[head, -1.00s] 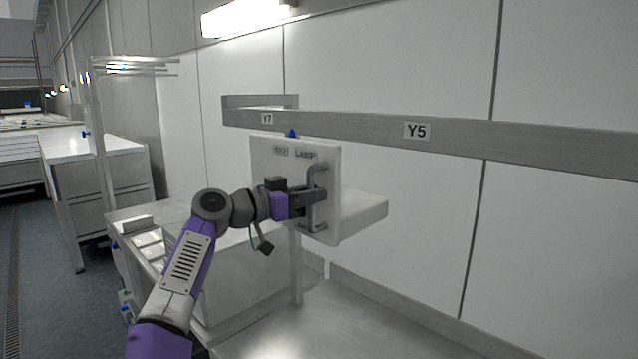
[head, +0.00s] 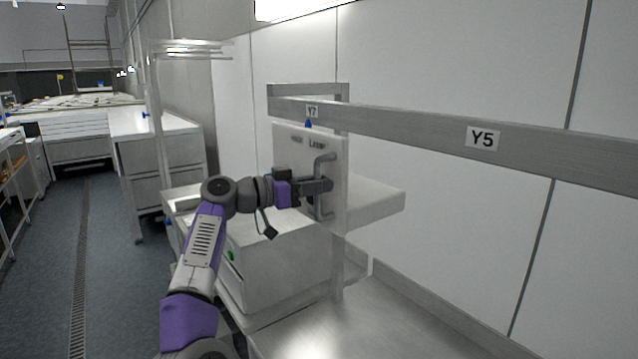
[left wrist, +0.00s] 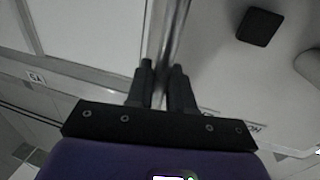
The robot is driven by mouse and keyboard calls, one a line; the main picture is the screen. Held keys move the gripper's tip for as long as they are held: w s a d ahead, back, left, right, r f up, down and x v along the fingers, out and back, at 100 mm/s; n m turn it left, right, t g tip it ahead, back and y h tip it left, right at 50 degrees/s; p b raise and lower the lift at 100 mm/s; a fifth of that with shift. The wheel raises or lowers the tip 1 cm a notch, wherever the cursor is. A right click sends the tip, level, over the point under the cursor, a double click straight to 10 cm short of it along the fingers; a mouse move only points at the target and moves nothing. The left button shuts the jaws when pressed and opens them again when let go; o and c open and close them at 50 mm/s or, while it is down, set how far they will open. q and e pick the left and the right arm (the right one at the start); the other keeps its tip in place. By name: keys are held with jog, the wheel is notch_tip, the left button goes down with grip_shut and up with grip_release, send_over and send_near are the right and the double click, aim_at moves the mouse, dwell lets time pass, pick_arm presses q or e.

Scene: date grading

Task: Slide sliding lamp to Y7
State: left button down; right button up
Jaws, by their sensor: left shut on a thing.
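The sliding lamp (head: 288,160) is a pale box-like panel marked "LAMP", hanging from a grey rail (head: 400,126). A blue pointer (head: 308,123) on its top sits just below the Y7 tag (head: 312,111), nearly in line with it. The Y5 tag (head: 482,138) is farther right on the rail. My left gripper (head: 322,186) is shut on the lamp's upright metal handle (head: 325,165). In the left wrist view the handle bar (left wrist: 168,38) runs between the two fingertips (left wrist: 162,75). My right gripper is not in view.
A steel bench (head: 345,335) lies below the lamp, and a pale drawer unit (head: 285,265) stands below it to the left. The rail's end is just left of Y7. Open floor (head: 105,270) runs along the left, with white cabinets (head: 165,155) behind.

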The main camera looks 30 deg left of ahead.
pick_arm(q)
jog(key=shift+a, duration=0.1)
jog(key=c, duration=1.3)
grip_release()
jog(key=shift+o, duration=0.7)
jog(key=shift+w+a, duration=0.15)
jog(key=shift+w, duration=0.05)
jog(key=shift+s, duration=0.15)
jog(key=b+v, duration=0.2)
jog(key=v, duration=0.5)
jog(key=shift+s+a, duration=0.1)
jog(key=shift+s, duration=0.05)
